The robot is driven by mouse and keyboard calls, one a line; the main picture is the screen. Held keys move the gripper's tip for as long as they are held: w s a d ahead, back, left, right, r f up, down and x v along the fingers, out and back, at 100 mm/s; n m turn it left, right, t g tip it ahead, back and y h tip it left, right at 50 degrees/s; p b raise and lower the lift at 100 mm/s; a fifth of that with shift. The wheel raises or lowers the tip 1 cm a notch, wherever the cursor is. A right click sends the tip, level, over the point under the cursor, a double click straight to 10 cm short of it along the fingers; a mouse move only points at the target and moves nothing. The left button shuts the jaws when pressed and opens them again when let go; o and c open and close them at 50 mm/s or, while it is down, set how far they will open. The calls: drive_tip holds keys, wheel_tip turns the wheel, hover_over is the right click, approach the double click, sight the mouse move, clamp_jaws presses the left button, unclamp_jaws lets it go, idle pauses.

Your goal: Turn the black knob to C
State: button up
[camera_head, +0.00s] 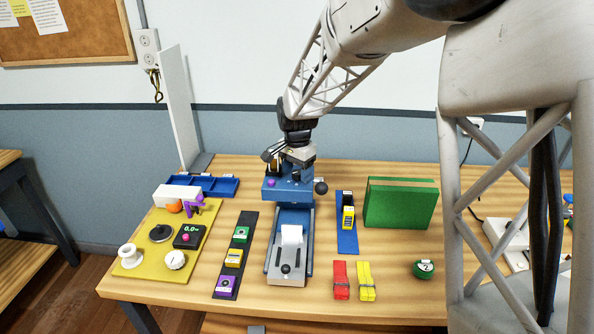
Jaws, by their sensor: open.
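A blue box (286,196) stands at the back middle of the wooden table, with a purple knob (271,183) on its left part. A round black knob (321,188) shows at the box's right side. Another small black knob (285,269) is on the grey sliding device in front. A round black disc (161,232) lies on the yellow board at left. I cannot tell which black one carries letters; no C is readable. My gripper (276,158) is open, just above the blue box, and holds nothing visible. Its wrist covers part of the box's back.
A tall white panel (181,110) stands behind the yellow board (196,259). A black strip (227,282) with coloured blocks lies left of the grey slider. A green box (400,205), red and yellow pieces (354,281) and a green puck (423,269) are at right.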

drive_tip(key=c, duration=0.9)
drive_tip(key=shift+n, duration=0.3)
drive_tip(key=n, duration=1)
drive_tip(key=shift+d, duration=0.1)
drive_tip(key=n, duration=0.6)
drive_tip(key=shift+r, duration=0.1)
drive_tip(key=n, duration=0.5)
drive_tip(key=shift+n, duration=0.4)
